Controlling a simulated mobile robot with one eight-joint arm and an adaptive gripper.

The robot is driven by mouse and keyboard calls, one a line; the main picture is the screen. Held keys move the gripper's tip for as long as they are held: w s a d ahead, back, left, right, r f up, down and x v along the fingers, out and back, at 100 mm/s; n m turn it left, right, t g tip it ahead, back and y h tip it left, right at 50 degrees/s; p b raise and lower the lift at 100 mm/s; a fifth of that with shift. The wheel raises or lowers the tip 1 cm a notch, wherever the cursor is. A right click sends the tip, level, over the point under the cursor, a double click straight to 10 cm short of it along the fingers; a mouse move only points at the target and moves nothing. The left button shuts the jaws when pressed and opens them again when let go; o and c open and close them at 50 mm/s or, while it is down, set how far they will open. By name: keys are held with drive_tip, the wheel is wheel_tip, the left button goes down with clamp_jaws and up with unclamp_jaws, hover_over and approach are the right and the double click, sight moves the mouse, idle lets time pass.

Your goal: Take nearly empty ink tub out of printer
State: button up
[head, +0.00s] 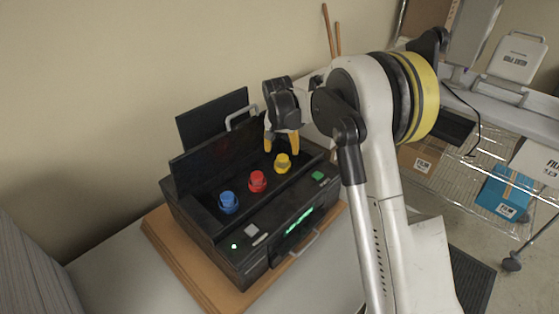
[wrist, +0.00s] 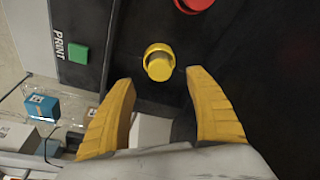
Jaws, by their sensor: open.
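The black printer (head: 225,238) sits with its lid raised. Three ink tubs with knob-like tops stand in a row in it: blue (head: 228,202), red (head: 257,181) and yellow (head: 282,163). Their ink levels cannot be seen. My gripper (head: 281,146) is open and empty, its yellow fingers pointing down just above and around the yellow tub. In the wrist view the yellow tub (wrist: 159,64) lies just past the gap between the fingertips, and I see no contact. Part of the red tub (wrist: 195,4) shows at the top edge.
The printer rests on a wooden board (head: 178,262) on a pale table. A green PRINT button (head: 318,176) and a lit display (head: 299,221) are on its front. The raised lid (head: 215,150) stands behind the tubs. Wire shelves with a blue box (head: 502,192) are at right.

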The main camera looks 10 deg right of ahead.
sight(283, 158)
drive_tip(key=x, duration=0.6)
drive_tip(key=shift+w+f, duration=0.15)
drive_tip(key=shift+f, duration=0.15)
drive_tip(key=c, duration=1.3)
